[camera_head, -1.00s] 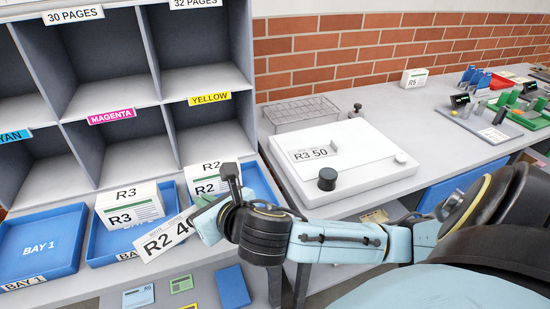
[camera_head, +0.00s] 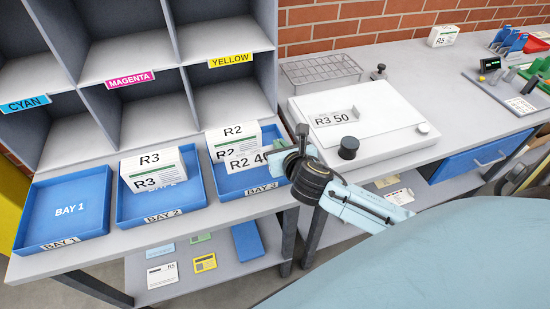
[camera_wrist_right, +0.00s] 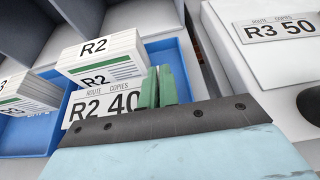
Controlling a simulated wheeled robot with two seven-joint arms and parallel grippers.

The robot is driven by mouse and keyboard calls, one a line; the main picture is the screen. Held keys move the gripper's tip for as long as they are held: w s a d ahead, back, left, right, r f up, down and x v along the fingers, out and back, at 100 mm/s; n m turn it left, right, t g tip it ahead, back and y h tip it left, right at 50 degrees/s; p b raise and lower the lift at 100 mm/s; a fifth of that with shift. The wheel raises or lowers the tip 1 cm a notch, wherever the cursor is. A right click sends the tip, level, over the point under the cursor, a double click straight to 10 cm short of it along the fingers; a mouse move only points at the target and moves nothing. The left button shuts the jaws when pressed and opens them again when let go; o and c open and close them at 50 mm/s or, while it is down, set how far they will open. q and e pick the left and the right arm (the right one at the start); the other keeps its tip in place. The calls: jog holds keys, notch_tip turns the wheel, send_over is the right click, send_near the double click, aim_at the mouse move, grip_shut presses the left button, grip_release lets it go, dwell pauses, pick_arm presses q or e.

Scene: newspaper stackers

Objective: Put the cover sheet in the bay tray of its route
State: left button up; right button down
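The R2 40 cover sheet (camera_head: 245,161) stands close in front of the R2 stack (camera_head: 232,134) at the bay 3 tray (camera_head: 236,191); it also shows in the right wrist view (camera_wrist_right: 100,105). My right gripper (camera_head: 280,157) is at the sheet's right end. In the wrist view its green fingers (camera_wrist_right: 158,88) are close together, shut on the sheet's edge. The sheet's lower edge is hard to make out, so I cannot tell whether it touches the tray floor. My left gripper is out of view.
The bay 2 tray (camera_head: 189,213) holds the R3 stack (camera_head: 153,170). The bay 1 tray (camera_head: 62,207) is empty. A white device (camera_head: 375,118) bearing an R3 50 card (camera_head: 336,118) stands right of the shelf unit (camera_head: 140,100), near a wire rack (camera_head: 320,70).

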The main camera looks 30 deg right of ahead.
jog(key=shift+f, duration=0.75)
notch_tip(320, 180, down, 3)
jog(key=shift+f+b, duration=0.1)
jog(key=shift+b, duration=0.5)
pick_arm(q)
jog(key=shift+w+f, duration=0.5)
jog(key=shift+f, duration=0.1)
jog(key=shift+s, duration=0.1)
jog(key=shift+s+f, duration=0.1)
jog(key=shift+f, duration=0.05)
pick_arm(e)
jog(key=shift+f, duration=0.35)
jog(key=shift+f, duration=0.25)
jog(key=c, duration=1.6)
grip_release()
jog(key=shift+c, duration=0.2)
jog(key=shift+r, duration=0.15)
